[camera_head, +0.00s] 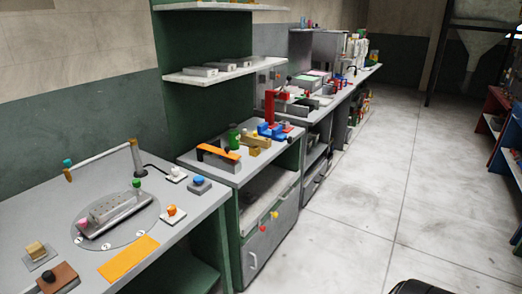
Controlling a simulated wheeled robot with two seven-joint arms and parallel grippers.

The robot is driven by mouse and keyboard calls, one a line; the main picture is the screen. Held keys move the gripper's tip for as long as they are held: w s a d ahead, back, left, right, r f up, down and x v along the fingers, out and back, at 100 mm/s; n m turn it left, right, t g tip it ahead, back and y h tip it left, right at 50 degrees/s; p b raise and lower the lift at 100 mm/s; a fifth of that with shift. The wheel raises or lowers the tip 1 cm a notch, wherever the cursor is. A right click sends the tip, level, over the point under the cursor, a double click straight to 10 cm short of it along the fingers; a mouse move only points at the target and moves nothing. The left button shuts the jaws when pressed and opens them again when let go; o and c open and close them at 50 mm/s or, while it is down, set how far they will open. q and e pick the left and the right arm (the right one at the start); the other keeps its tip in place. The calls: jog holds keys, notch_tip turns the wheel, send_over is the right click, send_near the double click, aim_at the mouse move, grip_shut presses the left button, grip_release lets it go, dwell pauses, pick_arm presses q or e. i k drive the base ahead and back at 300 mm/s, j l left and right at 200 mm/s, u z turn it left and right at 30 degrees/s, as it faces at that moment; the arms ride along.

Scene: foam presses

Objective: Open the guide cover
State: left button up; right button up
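No part in view can be surely told as the guide cover. On the near bench, a grey perforated block (113,208) with a green knob (136,183) at its far end lies on a round grey disc (84,218). A pale bar (100,158) with a teal knob runs from a post above the disc. On the middle bench stands a fixture with an orange bar (219,149) and dark ends. Neither of my grippers is in view.
An orange mat (129,258), a brown block with a black knob (57,278) and small button boxes (199,185) lie on the near bench. A red press (285,99) stands farther back. Two shelves hang above.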

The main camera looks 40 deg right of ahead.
aim_at(226, 152)
jog(key=z, duration=1.1)
jog(key=i+l, duration=0.2)
jog(key=i, duration=0.2)
